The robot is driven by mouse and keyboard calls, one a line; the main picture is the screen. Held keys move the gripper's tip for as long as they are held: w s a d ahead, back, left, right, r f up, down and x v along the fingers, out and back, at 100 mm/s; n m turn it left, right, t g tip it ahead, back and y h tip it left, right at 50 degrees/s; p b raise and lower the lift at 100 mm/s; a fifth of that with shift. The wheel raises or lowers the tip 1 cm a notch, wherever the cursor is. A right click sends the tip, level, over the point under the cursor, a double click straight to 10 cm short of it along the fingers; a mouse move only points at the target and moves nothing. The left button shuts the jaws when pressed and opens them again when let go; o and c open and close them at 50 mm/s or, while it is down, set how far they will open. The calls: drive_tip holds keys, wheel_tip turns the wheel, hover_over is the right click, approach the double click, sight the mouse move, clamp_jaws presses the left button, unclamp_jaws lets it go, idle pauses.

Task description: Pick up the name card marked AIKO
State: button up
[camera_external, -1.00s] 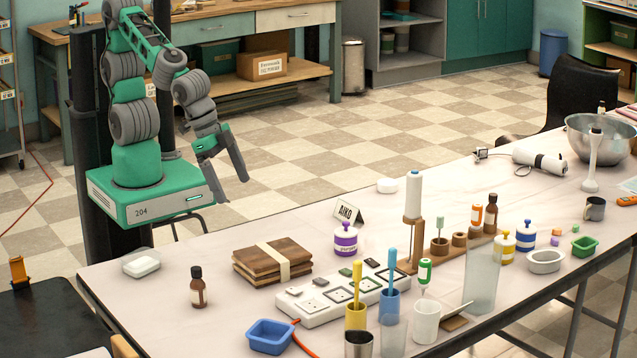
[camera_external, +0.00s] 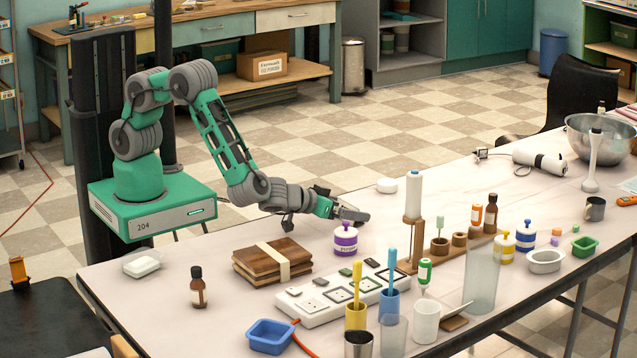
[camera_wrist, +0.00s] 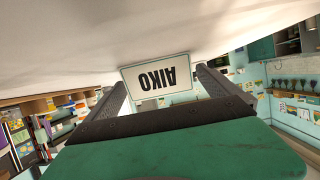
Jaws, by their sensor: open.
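The name card marked AIKO (camera_wrist: 157,76) is white with dark letters and shows upside down in the wrist view. It lies between the two dark fingers of my open gripper (camera_wrist: 163,84), one finger on each side. I cannot tell whether either finger touches it. In the external view my gripper (camera_external: 350,212) reaches low over the table's far edge, where it mostly hides the card.
A purple-labelled jar (camera_external: 346,240) stands close in front of my gripper. Strapped wooden boards (camera_external: 272,262) lie to the left.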

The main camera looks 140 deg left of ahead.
drive_tip(key=shift+c, duration=0.6)
drive_tip(key=c, duration=1.1)
drive_tip(key=shift+c, duration=0.2)
drive_tip(key=shift+r, duration=0.15)
